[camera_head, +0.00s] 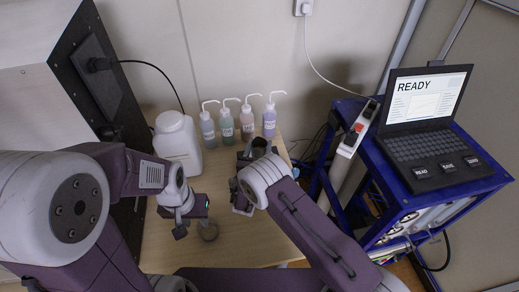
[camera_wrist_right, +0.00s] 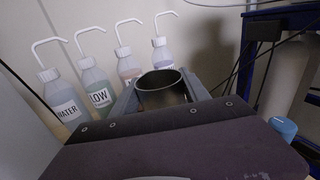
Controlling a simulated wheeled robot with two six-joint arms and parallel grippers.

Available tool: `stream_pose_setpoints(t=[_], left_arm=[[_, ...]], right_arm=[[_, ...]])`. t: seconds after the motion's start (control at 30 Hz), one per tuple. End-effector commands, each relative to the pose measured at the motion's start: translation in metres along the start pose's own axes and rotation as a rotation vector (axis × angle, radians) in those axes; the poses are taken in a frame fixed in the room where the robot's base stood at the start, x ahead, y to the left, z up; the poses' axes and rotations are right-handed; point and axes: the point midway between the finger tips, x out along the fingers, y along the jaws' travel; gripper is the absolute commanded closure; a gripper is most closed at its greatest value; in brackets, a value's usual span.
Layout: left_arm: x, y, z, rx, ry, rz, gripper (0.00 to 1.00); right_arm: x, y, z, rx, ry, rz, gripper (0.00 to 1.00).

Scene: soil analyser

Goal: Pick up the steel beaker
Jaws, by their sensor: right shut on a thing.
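The steel beaker (camera_head: 260,145) is a grey open-topped cylinder near the back right of the wooden table. In the right wrist view the beaker (camera_wrist_right: 162,92) is upright, with its rim and dark inside showing. My right gripper (camera_head: 258,153) is shut on it, and its fingers (camera_wrist_right: 162,99) press on the beaker's two sides. The beaker's base is hidden, so I cannot tell if it touches the table. My left gripper (camera_head: 190,222) hangs over the table's front left; its jaw gap is unclear.
Wash bottles (camera_head: 227,124) stand in a row behind the beaker. A white jug (camera_head: 177,142) stands left of them. A small round container (camera_head: 208,231) is beside my left gripper. A blue cart (camera_head: 440,195) with a laptop (camera_head: 422,110) reading READY is at the right. The table's front middle (camera_head: 250,235) is clear.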

Motion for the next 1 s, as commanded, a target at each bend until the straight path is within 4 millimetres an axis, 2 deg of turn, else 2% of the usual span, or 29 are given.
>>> stream_pose_setpoints(t=[0.17,0.3,0.7,0.83,1.0], left_arm=[[-0.001,0.0,0.0,0.0,0.0,0.0,0.64],[-0.002,0.0,0.0,0.0,0.0,0.0,0.64],[-0.006,0.0,-0.001,0.0,0.0,0.0,0.64],[-0.006,0.0,-0.001,0.0,0.0,0.0,0.64],[-0.006,0.0,-0.001,0.0,0.0,0.0,0.64]], right_arm=[[0.0,0.0,0.016,0.002,-0.003,0.0,0.95],[0.0,0.0,0.043,0.005,-0.004,-0.001,0.95],[-0.03,-0.088,0.094,0.001,-0.002,-0.004,0.95],[-0.037,-0.105,0.103,0.001,-0.001,-0.002,0.95],[-0.04,-0.112,0.107,0.001,-0.002,-0.001,0.95]])
